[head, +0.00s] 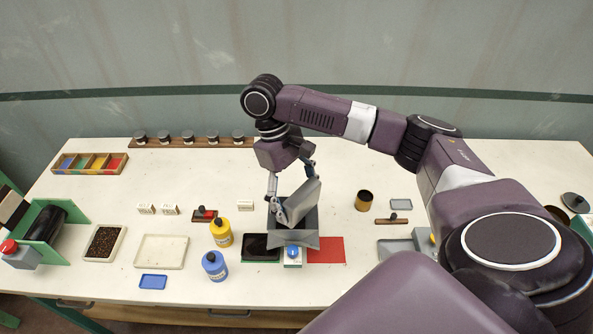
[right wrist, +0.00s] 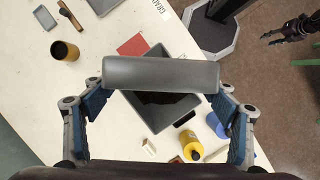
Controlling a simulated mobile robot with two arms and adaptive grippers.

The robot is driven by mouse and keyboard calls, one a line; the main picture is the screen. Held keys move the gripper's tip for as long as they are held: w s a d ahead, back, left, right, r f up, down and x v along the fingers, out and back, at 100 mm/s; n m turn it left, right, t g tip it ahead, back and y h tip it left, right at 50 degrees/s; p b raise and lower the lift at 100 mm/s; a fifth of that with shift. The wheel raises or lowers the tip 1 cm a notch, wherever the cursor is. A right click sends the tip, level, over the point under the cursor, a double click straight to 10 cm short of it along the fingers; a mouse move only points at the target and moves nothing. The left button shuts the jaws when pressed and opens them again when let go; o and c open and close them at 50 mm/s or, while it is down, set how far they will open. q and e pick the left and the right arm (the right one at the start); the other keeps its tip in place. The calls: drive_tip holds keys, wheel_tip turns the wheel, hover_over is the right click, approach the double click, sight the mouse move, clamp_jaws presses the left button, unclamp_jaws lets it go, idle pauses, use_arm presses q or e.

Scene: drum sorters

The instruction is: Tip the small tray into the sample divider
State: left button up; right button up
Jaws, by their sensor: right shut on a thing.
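The small tray (head: 303,201) is grey and steeply tilted in the head view. My right gripper (head: 287,208) is shut on it, above the sample divider. The sample divider (head: 307,239) is a grey open-topped hopper with a blue knob on its front. In the right wrist view the small tray (right wrist: 160,73) spans between the fingers of my right gripper (right wrist: 160,92), over the grey hopper (right wrist: 165,113). Dark material shows inside the hopper. The tray's inside is hidden. My left gripper (right wrist: 268,37) shows far off at the upper right, its fingers apart and empty.
A black tray (head: 258,254) and a red mat (head: 330,250) flank the divider. A shallow pale tray (head: 162,252) and a tray of dark grains (head: 104,243) lie farther left.

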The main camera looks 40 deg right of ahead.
sight(309, 208)
drive_tip(key=shift+s+d+t, duration=0.2)
drive_tip(key=shift+s+t, duration=0.4)
drive_tip(key=shift+t, duration=0.2)
drive_tip(key=shift+s+f+t+y, duration=0.2)
drive_tip(key=shift+s+t+y, duration=0.3)
drive_tip(key=shift+t, duration=0.4)
drive_tip(key=shift+s+d+f+t, duration=0.1)
drive_tip(key=shift+s+d+t, duration=0.05)
drive_tip(key=shift+s+t, duration=0.5)
drive_tip(key=shift+s+r+t+y, duration=0.2)
drive_tip(key=shift+t, duration=0.6)
drive_tip(key=shift+s+r+t+y, duration=0.15)
drive_tip(key=shift+r+t+y, duration=0.05)
drive_tip(key=shift+t, duration=0.55)
drive_tip(key=shift+s+d, duration=0.15)
drive_tip(key=b, duration=0.1)
drive_tip(key=f+t+b, duration=0.1)
drive_tip(key=shift+s+d+f+b, duration=0.15)
drive_tip(key=shift+s+b, duration=0.15)
drive_tip(key=shift+s, duration=0.1)
drive_tip(key=shift+s+t, duration=0.25)
drive_tip(key=shift+t, duration=0.25)
drive_tip(key=s+d+f+t+y+b, duration=0.1)
drive_tip(key=s+f+t+y+b, duration=0.1)
drive_tip(key=s+t+b, duration=0.4)
drive_tip(key=shift+s+d+f+t+b, duration=0.25)
drive_tip(key=shift+f+t+b, duration=0.4)
drive_tip(key=shift+b, duration=0.35)
